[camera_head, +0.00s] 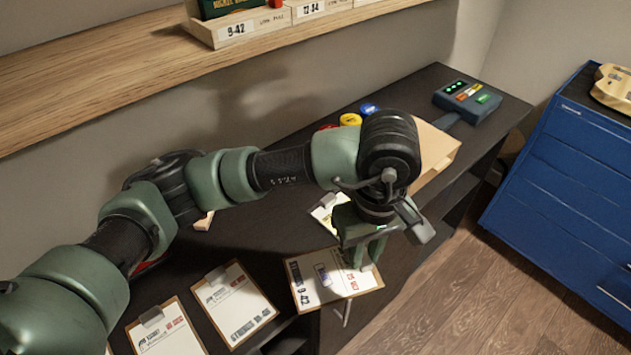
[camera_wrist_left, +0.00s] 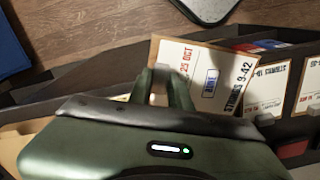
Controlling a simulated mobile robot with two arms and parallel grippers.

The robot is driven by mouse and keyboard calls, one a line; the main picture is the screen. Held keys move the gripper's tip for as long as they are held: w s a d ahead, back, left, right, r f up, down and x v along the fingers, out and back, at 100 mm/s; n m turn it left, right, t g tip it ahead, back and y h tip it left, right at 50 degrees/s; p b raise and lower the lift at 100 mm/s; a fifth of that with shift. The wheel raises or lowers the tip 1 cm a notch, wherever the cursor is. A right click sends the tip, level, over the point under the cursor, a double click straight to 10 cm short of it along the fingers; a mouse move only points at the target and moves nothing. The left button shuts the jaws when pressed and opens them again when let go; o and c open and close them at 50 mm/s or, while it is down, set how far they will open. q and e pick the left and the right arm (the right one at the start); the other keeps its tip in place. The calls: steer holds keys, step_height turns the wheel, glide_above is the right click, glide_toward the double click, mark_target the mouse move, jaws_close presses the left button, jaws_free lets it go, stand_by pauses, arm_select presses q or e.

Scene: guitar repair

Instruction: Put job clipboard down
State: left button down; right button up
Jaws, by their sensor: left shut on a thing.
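My left gripper (camera_head: 366,254) is shut on the edge of a job clipboard (camera_head: 318,284), a brown board with a white sheet reading "STRINGS 9-42" and red and blue stamps. The clipboard is at the front edge of the dark bench; I cannot tell whether it touches the bench. In the left wrist view, the gripper fingers (camera_wrist_left: 161,88) are at one side of the same clipboard (camera_wrist_left: 203,72), with wood floor beyond it. The fingers and wrist hide part of the clipboard. My right gripper is not in view.
Two other clipboards (camera_head: 236,301) (camera_head: 163,336) lie to the left on the dark bench (camera_head: 262,228). Another sheet (camera_head: 325,207) lies partly behind my gripper. A control box (camera_head: 468,101) stands at the far right end. A wooden shelf (camera_head: 90,80) overhangs; a blue drawer cabinet (camera_head: 570,165) is right.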

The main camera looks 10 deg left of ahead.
arm_select(q)
steer(key=w+a+p, duration=0.2)
steer(key=w+a, duration=0.1)
steer(key=a, duration=0.2)
steer(key=w+a+f+p, duration=0.1)
steer(key=w+a+p, duration=0.1)
steer(key=w+a, duration=0.2)
steer(key=w+a+f+p, duration=0.1)
steer(key=w+a+p, duration=0.1)
steer(key=w+a, duration=0.2)
steer(key=shift+a+f+p, duration=0.15)
steer(key=shift+a+p, duration=0.15)
steer(key=shift+a, duration=0.5)
step_height(320, 180, down, 4)
steer(key=shift+r+p, duration=0.1)
steer(key=shift+p, duration=0.7)
steer(key=shift+w+a+f+p, duration=0.1)
steer(key=shift+f+p, duration=0.1)
steer(key=shift+p, duration=0.15)
steer(key=shift+f, duration=0.15)
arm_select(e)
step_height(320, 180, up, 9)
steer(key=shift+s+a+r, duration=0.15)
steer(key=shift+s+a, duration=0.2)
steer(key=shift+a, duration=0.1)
arm_select(q)
steer(key=shift+f, duration=0.1)
